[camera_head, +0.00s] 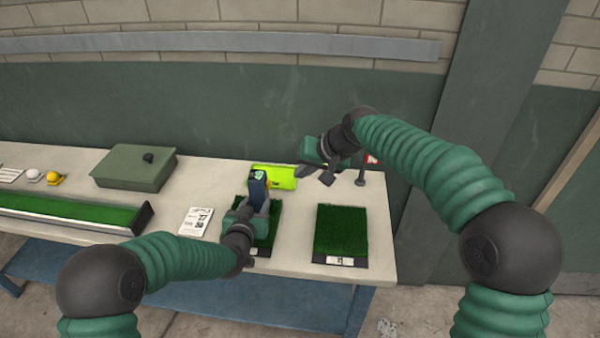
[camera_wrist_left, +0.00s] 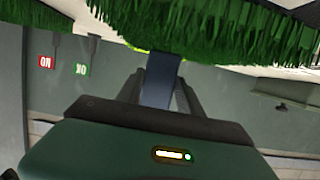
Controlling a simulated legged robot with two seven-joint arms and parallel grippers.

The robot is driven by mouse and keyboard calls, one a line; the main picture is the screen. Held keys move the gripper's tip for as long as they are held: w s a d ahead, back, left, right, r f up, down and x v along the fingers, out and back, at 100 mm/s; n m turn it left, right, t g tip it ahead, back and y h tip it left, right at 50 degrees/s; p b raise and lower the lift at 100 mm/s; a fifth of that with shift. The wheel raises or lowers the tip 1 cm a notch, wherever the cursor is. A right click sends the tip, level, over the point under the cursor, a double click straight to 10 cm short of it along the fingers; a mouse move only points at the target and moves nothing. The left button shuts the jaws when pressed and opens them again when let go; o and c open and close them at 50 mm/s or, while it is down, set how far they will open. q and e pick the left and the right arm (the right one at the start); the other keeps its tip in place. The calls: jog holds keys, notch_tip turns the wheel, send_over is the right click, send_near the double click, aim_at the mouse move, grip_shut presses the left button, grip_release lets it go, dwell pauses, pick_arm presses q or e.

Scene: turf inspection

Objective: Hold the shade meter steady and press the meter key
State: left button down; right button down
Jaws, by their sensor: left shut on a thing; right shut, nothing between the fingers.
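The shade meter (camera_head: 258,186), dark blue with a small green face, stands up in my left gripper (camera_head: 256,204), above the rear part of the left turf sample (camera_head: 268,232). In the left wrist view, my left gripper (camera_wrist_left: 160,95) is shut on the meter's dark blue body (camera_wrist_left: 160,76), with turf (camera_wrist_left: 220,25) along the top of the picture. The meter key is too small to make out. My right gripper (camera_head: 325,178) is shut and empty, to the right of the meter and apart from it.
A second turf sample (camera_head: 341,230) lies to the right. A lime green item (camera_head: 273,176) lies behind the meter. A printed card (camera_head: 195,221), a green box (camera_head: 134,167) and a long turf tray (camera_head: 66,211) are left.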

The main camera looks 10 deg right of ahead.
dwell(0.4)
pick_arm(q)
jog(key=c, duration=0.7)
grip_release()
